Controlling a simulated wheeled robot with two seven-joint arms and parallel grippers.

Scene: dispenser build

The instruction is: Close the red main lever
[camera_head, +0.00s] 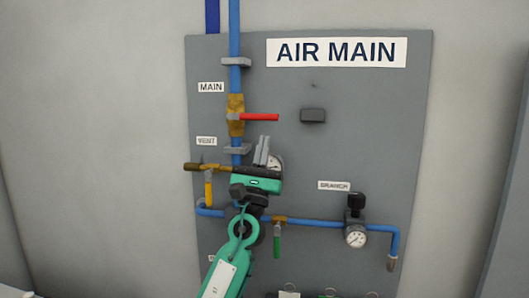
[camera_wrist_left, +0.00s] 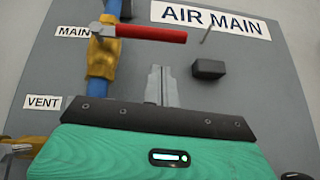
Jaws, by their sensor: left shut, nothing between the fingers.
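The red main lever (camera_head: 260,117) points horizontally to the right from the brass main valve (camera_head: 235,114) on the blue vertical pipe. The pipe runs vertically, so the lever lies across it. In the left wrist view the red lever (camera_wrist_left: 150,33) shows above the fingers. My left gripper (camera_head: 262,150) is shut and empty, its fingertips pointing up just below the lever and apart from it. In the left wrist view the gripper's fingers (camera_wrist_left: 161,86) are together, in front of the grey panel. My right gripper is not in view.
A grey block (camera_head: 313,115) sticks out right of the lever. The vent valve has a yellow handle (camera_head: 209,192), and a green handle (camera_head: 277,240) hangs on the branch pipe. A gauge (camera_head: 355,236) is at lower right. The panel's right side is mostly clear.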

